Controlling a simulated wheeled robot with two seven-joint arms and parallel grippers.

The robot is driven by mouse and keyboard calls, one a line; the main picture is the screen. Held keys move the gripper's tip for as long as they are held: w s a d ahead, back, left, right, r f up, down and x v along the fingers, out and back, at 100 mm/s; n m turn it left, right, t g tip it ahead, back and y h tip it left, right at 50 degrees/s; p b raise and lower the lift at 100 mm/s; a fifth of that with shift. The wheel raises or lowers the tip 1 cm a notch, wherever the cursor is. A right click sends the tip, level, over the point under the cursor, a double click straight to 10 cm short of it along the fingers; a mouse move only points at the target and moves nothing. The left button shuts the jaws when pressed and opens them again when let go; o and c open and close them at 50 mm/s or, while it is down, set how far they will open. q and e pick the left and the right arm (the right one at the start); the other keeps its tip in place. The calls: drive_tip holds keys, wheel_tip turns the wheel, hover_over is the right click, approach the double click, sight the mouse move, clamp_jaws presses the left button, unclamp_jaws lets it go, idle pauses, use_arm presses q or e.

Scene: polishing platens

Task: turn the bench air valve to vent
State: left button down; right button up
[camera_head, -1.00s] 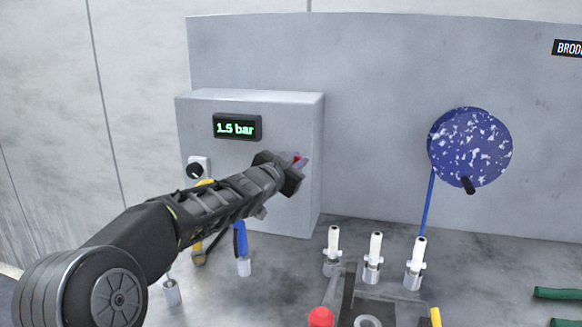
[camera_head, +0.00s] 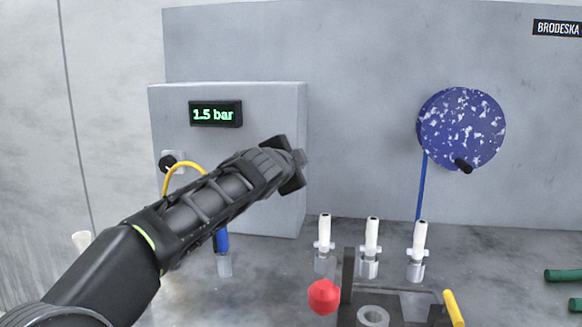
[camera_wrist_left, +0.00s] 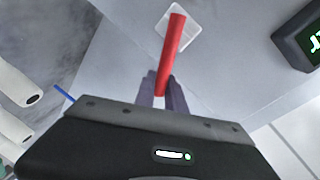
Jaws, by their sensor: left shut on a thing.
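The valve's red lever (camera_wrist_left: 171,50) shows in the left wrist view, standing out from a white square plate (camera_wrist_left: 187,27) on the grey box (camera_head: 275,205). My left gripper (camera_wrist_left: 161,88) has its two fingers on either side of the lever's near end and is shut on it. In the head view my left gripper (camera_head: 298,160) is in front of the right part of the box's front face and hides the lever and plate. A display (camera_head: 215,114) on the box reads 1.5 bar. My right gripper is in neither view.
A black knob (camera_head: 168,161) and a yellow hose (camera_head: 180,170) are left of my gripper. Several white-topped fittings (camera_head: 371,235) stand on the bench, beside a red ball (camera_head: 323,297) and a fixture. A speckled blue disc (camera_head: 461,130) hangs on the back panel.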

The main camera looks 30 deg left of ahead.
use_arm(q)
drive_tip(key=shift+w+d+f+m+g+y+b, duration=0.15)
drive_tip(key=shift+f+m+y+b, duration=0.1)
drive_tip(key=shift+f+m+b, duration=0.35)
drive_tip(key=shift+s+d+f+m+g+y+b, duration=0.1)
drive_tip(key=shift+f+m+y+b, duration=0.15)
drive_tip(key=shift+f+m, duration=0.5)
drive_tip(key=shift+w+d+f+m+g+y+b, duration=0.15)
drive_tip(key=shift+f+m+b, duration=0.3)
drive_tip(key=shift+m, duration=0.5)
drive_tip(key=c, duration=1.4)
unclamp_jaws()
drive_tip(key=shift+s, duration=0.1)
drive_tip(key=shift+r, duration=0.1)
drive_tip(key=v, duration=0.7)
drive_tip(key=shift+s+d+b, duration=0.15)
drive_tip(key=shift+s+b, duration=0.15)
drive_tip(key=shift+s, duration=0.05)
